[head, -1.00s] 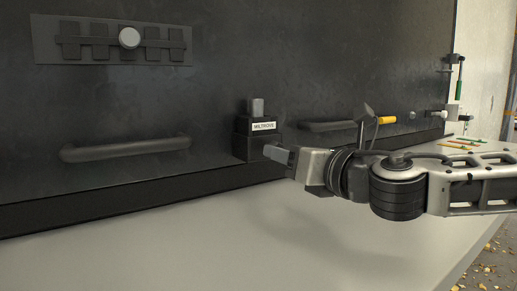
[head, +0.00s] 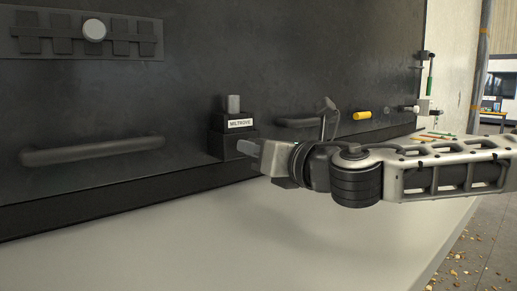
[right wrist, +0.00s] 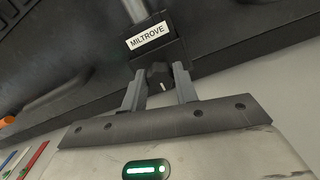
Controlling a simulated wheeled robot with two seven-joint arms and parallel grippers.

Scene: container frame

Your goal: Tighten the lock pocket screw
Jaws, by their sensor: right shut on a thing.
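The lock pocket (head: 222,142) is a black block with a white "MILTROVE" label and a grey metal pin standing out of its top. It is on the dark panel in the middle of the head view. In the right wrist view the lock pocket (right wrist: 176,52) is at the top, and its screw (right wrist: 159,77), a dark knob with a white mark, faces me. My right gripper (head: 247,148) reaches it from the right. Its fingers (right wrist: 158,88) are shut on the screw, one on each side. In the head view the gripper hides the screw. My left gripper is not in view.
A dark handle (head: 95,151) is on the panel to the left, and another (head: 300,123) is behind my right wrist. A plate with a round white knob (head: 94,30) is at upper left. A yellow cylinder (head: 362,115) is farther right. The pale surface (head: 190,245) in front is clear.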

